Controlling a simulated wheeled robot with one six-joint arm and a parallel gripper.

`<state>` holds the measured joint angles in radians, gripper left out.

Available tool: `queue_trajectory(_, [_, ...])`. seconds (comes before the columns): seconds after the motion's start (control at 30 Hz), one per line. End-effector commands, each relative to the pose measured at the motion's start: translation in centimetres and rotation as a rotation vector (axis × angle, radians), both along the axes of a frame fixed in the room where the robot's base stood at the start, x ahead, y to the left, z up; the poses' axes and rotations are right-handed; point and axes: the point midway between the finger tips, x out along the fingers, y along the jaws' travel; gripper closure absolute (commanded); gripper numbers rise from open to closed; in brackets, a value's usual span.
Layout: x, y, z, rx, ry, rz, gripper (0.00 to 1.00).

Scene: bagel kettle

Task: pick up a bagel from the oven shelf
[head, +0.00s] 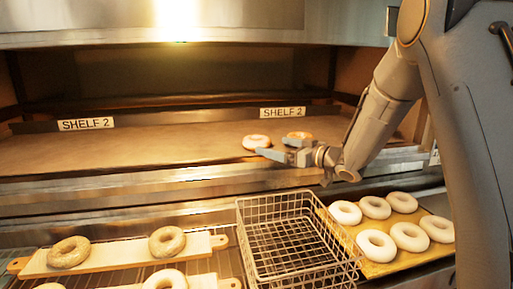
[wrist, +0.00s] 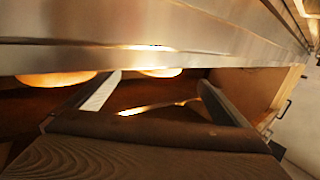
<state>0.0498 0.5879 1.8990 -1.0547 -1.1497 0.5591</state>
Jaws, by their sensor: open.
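Two golden bagels lie on the oven shelf (head: 150,150) toward its right side: a left bagel (head: 257,141) and a right bagel (head: 299,136). My gripper (head: 274,148) is open, low over the shelf's front part, just in front of these bagels. Its fingers point left and inward and partly cover the right bagel. In the wrist view both fingers are spread with nothing held between them. One bagel (wrist: 55,79) shows there outside the left finger, and another bagel (wrist: 160,73) shows beyond the gap between the fingertips. Both are partly cut off by a metal edge.
A wire basket (head: 246,235) stands below the oven front. A yellow tray (head: 385,266) of several pale bagels is to its right. Boards (head: 110,259) with seeded bagels lie on a rack at left. The oven's metal hood (head: 90,20) overhangs the shelf; the shelf's left is clear.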

Motion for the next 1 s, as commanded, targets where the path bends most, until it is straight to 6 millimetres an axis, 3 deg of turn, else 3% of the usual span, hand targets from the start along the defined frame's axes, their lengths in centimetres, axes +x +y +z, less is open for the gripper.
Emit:
queue_trajectory(0.6, [4.7,5.0,-0.1,0.0,0.0,0.001,0.0])
queue_trajectory(0.93, [5.2,5.5,-0.2,0.0,0.0,0.0,0.0])
queue_trajectory(1.0, [5.2,5.5,-0.2,0.0,0.0,0.0,0.12])
